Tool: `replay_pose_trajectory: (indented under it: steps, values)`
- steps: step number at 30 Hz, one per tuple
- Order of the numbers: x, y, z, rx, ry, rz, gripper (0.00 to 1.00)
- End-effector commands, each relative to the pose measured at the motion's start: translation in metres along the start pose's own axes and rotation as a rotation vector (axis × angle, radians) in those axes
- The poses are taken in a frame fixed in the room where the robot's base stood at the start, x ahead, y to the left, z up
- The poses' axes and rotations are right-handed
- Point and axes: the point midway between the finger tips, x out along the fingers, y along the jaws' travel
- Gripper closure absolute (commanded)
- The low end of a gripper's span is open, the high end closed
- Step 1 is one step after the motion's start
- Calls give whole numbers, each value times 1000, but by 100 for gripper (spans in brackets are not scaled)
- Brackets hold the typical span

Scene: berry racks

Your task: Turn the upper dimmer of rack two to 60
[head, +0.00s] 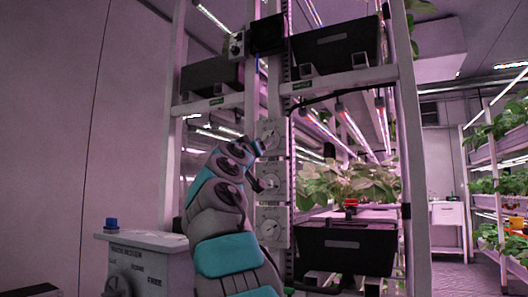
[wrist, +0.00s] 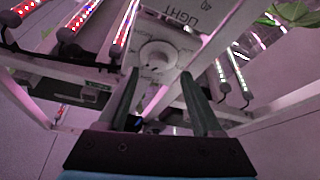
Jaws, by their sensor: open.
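Three pale dimmer plates are stacked on the rack post in the head view: an upper one (head: 270,134), a middle one (head: 274,181) and a lower one (head: 272,227). My arm covers part of their left side, and the head view does not show my fingers clearly. In the wrist view my gripper (wrist: 160,73) is open and empty. A round white knob (wrist: 158,57) on a plate marked LIGHT, seen upside down, appears between the fingertips. The fingers point at this plate; contact is not visible. The knob's exact setting is unreadable.
Black bins (head: 345,248) and leafy plants (head: 350,182) fill the rack right of the post. A grey cabinet (head: 145,265) with a blue button stands at lower left. A black box (head: 268,33) is mounted above the dimmers. An aisle opens at right.

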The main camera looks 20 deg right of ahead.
Motion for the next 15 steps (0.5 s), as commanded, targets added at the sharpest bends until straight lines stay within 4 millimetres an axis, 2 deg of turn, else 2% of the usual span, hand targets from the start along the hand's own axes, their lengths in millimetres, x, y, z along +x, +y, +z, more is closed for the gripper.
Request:
replay_pose_trajectory:
  steps: [1, 6, 15]
  values:
    - [-10, 1, 4, -1, 2, 3, 33]
    - [-28, 1, 0, 0, 4, 2, 33]
    - [-32, 0, 0, 0, 0, 1, 33]
